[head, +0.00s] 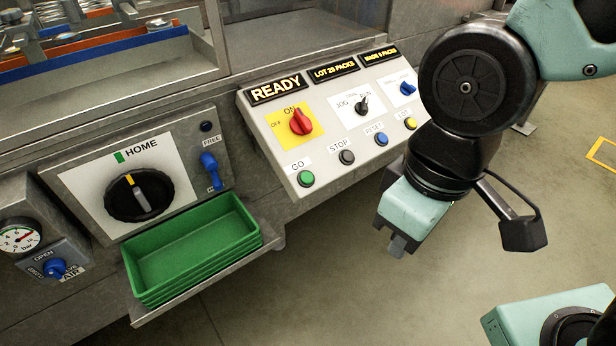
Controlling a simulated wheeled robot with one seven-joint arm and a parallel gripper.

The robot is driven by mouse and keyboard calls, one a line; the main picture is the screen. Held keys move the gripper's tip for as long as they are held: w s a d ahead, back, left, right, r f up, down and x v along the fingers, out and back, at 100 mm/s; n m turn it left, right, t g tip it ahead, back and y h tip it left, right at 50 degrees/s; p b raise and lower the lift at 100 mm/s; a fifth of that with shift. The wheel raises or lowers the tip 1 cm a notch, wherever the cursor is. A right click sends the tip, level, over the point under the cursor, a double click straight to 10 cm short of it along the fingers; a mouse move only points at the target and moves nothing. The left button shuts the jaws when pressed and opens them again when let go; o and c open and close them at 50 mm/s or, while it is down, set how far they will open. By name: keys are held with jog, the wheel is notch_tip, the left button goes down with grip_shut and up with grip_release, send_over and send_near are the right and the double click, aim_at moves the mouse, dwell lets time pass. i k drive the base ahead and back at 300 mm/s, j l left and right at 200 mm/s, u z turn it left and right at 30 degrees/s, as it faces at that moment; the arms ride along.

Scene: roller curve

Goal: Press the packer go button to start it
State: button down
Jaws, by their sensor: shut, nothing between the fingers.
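The packer control panel (325,140) is a sloped light-grey box. Its green button (305,178), labelled GO, is at the lower left of the panel. A display above reads READY (276,89). The red rotary switch (300,122) on a yellow plate points toward ON. My gripper (397,246) is at the right, in front of the panel and lower in the picture than the GO button. It points downward, is shut and holds nothing. It is apart from the panel, and the GO button is in full view.
Next to GO are a black STOP button (346,157), a blue button (381,139) and a yellow button (410,124). Green trays (190,248) sit on a shelf at left, below the HOME dial (139,197). The floor (300,300) in front is clear.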

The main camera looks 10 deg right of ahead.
aim_at(306, 178)
jog(key=j+u, duration=0.25)
jog(key=j, duration=2.05)
